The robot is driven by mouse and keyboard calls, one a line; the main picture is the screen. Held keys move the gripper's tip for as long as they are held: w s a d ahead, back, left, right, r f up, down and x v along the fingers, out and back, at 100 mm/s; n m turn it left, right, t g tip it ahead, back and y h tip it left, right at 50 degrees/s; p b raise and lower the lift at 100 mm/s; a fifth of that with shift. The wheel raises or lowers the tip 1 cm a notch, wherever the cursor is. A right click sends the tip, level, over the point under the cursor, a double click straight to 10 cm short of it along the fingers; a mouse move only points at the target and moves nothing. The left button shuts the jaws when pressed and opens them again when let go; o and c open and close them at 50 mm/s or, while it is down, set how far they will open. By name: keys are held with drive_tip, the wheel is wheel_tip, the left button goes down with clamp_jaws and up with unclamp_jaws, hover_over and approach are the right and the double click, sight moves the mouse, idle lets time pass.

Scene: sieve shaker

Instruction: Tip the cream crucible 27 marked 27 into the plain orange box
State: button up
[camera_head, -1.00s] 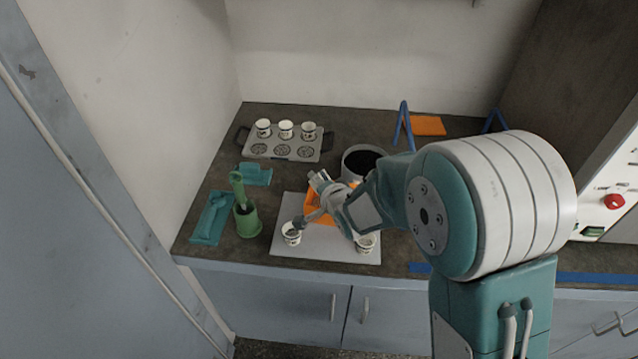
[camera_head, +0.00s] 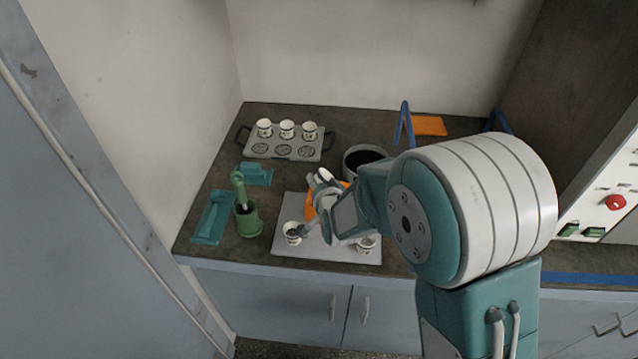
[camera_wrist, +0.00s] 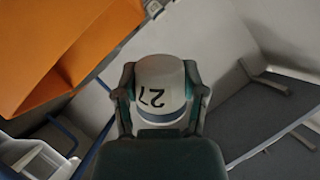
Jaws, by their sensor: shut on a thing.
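In the wrist view the cream crucible 27 (camera_wrist: 160,76), with a dark 27 that reads upside down, sits between the two teal fingers of my gripper (camera_wrist: 160,98). My gripper is shut on it. Its mouth is not visible. The plain orange box (camera_wrist: 48,48) fills the upper left of the wrist view, apart from the crucible. In the head view only a part of the orange box (camera_head: 309,206) shows beside my gripper, which hides the rest. I cannot clearly make out the held crucible there.
Two small cups (camera_head: 293,231) (camera_head: 367,245) stand at the front of the pale mat (camera_head: 285,250). A rack (camera_head: 262,149) with several cups, a green holder (camera_head: 248,221), a dark-filled round pot (camera_head: 362,158) and a blue frame (camera_head: 403,125) stand around.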

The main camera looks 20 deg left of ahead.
drive_tip(key=n+t, duration=0.1)
drive_tip(key=n, duration=0.1)
drive_tip(key=shift+w+d+n+t+h, duration=0.1)
drive_tip(key=shift+d+n+t+h, duration=0.05)
drive_tip(key=shift+n+t+h, duration=0.2)
drive_tip(key=shift+w+r, duration=0.1)
drive_tip(key=shift+d+n+t, duration=0.1)
drive_tip(key=shift+n+t, duration=0.15)
drive_tip(key=shift+n, duration=0.1)
drive_tip(key=n, duration=0.1)
drive_tip(key=t, duration=0.1)
drive_tip(key=n, duration=0.1)
drive_tip(key=shift+w+d+r+n+t+h, duration=0.25)
drive_tip(key=shift+w+d+n+t+h, duration=0.05)
drive_tip(key=shift+t+h, duration=0.1)
